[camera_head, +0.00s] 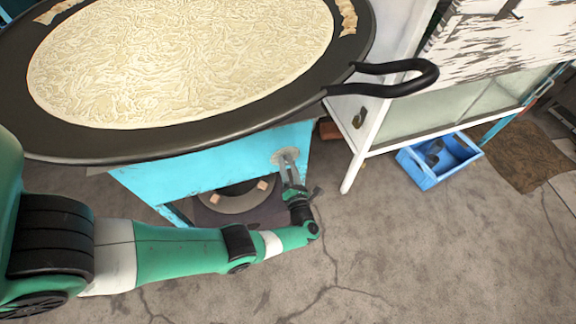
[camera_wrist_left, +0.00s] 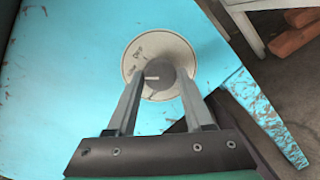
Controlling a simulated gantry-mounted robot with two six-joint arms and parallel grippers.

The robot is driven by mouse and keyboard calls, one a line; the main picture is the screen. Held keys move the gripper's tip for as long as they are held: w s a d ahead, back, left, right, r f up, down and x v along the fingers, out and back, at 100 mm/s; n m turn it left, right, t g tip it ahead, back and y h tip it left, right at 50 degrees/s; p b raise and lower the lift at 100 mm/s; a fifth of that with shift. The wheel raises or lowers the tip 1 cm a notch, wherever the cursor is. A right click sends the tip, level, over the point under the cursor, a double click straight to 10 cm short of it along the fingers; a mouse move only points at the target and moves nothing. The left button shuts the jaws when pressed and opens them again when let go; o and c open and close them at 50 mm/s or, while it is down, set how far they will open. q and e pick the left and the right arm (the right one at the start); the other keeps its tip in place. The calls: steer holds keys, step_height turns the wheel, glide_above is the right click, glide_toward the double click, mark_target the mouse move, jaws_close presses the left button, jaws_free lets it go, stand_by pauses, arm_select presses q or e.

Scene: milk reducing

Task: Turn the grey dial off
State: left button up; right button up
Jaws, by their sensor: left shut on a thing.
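The grey dial (camera_wrist_left: 160,76) sits on a pale round plate (camera_wrist_left: 133,52) with dark marks, on the front of a light blue stand (camera_wrist_left: 80,60). In the head view the plate (camera_head: 278,158) shows on the stand's front, with the dial mostly hidden by my gripper. My left gripper (camera_head: 290,165) reaches the dial from the front. In the left wrist view its two fingers (camera_wrist_left: 160,88) lie on either side of the dial and are shut on it. A pale line on the dial points left. My right gripper is out of view.
A large black pan (camera_head: 250,115) of pale milky contents (camera_head: 180,60) stands over the stand, its black handle (camera_head: 400,78) jutting right. A white frame (camera_head: 360,150) and a blue crate (camera_head: 425,178) are to the right. The concrete floor (camera_head: 430,260) in front is clear.

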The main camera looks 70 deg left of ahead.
arm_select(q)
jaws_close()
steer(key=shift+m, duration=0.3)
steer(key=m, duration=0.3)
steer(key=shift+r, duration=0.1)
steer(key=shift+m+h, duration=0.3)
steer(key=shift+m, duration=1.7)
steer(key=shift+g, duration=0.4)
steer(key=o, duration=1.3)
jaws_free()
steer(key=shift+c, duration=0.2)
steer(key=shift+d, duration=0.1)
